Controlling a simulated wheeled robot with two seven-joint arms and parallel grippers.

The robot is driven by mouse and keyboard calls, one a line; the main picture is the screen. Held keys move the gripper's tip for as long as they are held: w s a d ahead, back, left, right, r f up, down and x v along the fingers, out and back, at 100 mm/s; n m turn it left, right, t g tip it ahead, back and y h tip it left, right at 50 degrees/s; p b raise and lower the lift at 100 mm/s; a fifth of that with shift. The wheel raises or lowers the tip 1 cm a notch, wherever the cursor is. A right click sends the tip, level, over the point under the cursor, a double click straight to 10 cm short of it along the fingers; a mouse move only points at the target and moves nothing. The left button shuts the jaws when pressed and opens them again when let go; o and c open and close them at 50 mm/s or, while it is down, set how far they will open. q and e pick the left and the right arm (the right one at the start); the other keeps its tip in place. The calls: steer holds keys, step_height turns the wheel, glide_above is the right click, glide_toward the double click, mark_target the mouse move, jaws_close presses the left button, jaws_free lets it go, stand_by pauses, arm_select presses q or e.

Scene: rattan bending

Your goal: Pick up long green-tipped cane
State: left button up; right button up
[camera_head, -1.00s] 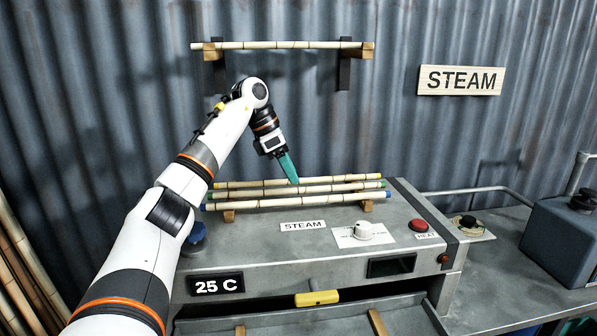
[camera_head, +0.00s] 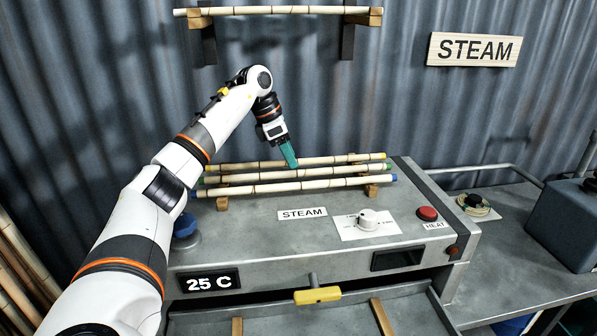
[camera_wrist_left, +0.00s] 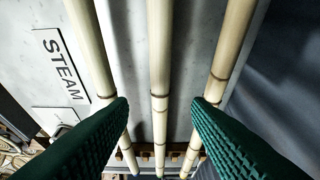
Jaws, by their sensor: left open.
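Three bamboo canes lie side by side across small wooden supports on top of the steam box. The green-tipped cane (camera_head: 335,173) is the middle one, between the yellow-tipped cane (camera_head: 340,159) behind and the blue-tipped cane (camera_head: 330,184) in front. My left gripper (camera_head: 291,158) points down over the canes, open and empty. In the left wrist view, the middle cane (camera_wrist_left: 159,60) runs between the two green fingers of my left gripper (camera_wrist_left: 160,108), touching neither as far as I can see. My right gripper is not in view.
The grey steam box (camera_head: 250,245) has a knob (camera_head: 367,217), a red button (camera_head: 428,213) and a yellow handle (camera_head: 317,295). Another cane (camera_head: 280,10) rests on wall brackets above. A dark grey container (camera_head: 565,225) stands at the right. Loose canes lean at the far left.

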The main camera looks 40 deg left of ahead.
mark_target(297, 170)
arm_select(q)
steer(key=shift+p+x, duration=0.7)
steer(key=shift+x, duration=1.4)
jaws_close()
steer(key=shift+r, duration=0.1)
